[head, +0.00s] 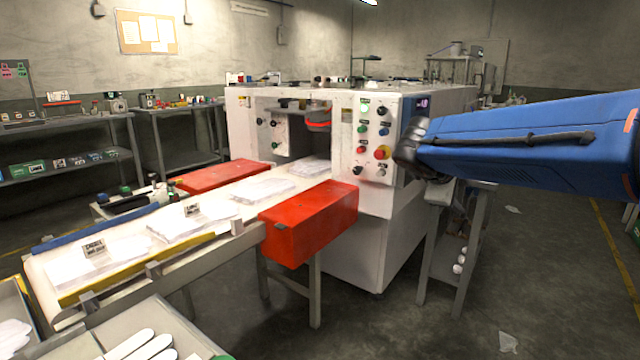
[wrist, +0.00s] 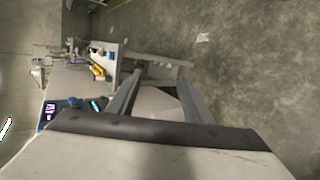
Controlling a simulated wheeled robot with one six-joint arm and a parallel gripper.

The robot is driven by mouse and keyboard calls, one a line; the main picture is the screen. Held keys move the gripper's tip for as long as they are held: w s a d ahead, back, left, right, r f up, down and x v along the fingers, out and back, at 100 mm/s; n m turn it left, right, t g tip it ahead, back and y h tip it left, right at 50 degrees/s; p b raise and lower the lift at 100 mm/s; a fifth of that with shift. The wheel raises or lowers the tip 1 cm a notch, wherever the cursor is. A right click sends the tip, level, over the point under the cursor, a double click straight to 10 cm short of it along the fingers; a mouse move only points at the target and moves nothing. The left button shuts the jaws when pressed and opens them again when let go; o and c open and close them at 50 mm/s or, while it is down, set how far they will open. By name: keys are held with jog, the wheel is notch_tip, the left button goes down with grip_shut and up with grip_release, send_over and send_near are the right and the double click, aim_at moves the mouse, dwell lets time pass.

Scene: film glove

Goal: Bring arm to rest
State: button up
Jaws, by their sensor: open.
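My arm reaches in from the right in the head view, in a blue sleeve, with its dark wrist end in front of the right side of the white machine (head: 375,225). My gripper shows in the wrist view (wrist: 158,95). Its two grey fingers stand apart with nothing between them. In the head view the fingers cannot be made out clearly. The machine's control panel (head: 375,135), with several coloured buttons, is just left of the wrist end. I cannot tell whether they touch.
A conveyor (head: 150,262) carries stacks of white gloves into the machine, with a red box (head: 310,222) at its side. A small grey stand (head: 445,262) is below my arm. Shelves line the left wall. The floor at the right (head: 545,250) is mostly clear.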

jog(key=s+a+f+m+y, duration=0.1)
jog(key=s+f+m+y, duration=0.1)
jog(key=s+f, duration=0.4)
jog(key=s+a+f+m+g+y, duration=0.1)
jog(key=s+f, duration=0.6)
jog(key=s, duration=0.8)
jog(key=s+a+f+m+g+y, duration=0.1)
jog(key=s+f+m+y, duration=0.4)
jog(key=s, duration=0.5)
jog(key=shift+s+a+f+m, duration=0.4)
jog(key=shift+a+f+m, duration=0.4)
jog(key=shift+m, duration=0.3)
jog(key=shift+r, duration=0.1)
